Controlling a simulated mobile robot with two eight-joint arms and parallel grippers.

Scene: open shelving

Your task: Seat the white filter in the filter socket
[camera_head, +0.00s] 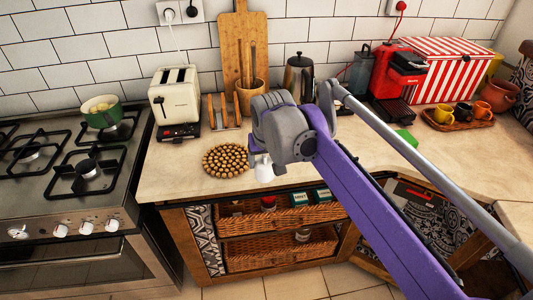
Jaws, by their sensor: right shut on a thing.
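My right gripper (259,151) is mostly hidden behind the grey wrist of my right arm, over the front part of the counter. It is shut on a small white thing (264,170) just below it, which looks like the white filter. Only its lower part shows, near the counter's front edge, and I cannot tell whether it touches the counter. I cannot make out the filter socket; my arm covers part of the counter. My left gripper is not in view.
A round brown trivet (226,160) lies just left of my right gripper. A toaster (174,97), a dark kettle (299,77) and a red coffee machine (398,75) stand behind. Cups on a wooden tray (461,124) are at right. The stove (62,170) is at left.

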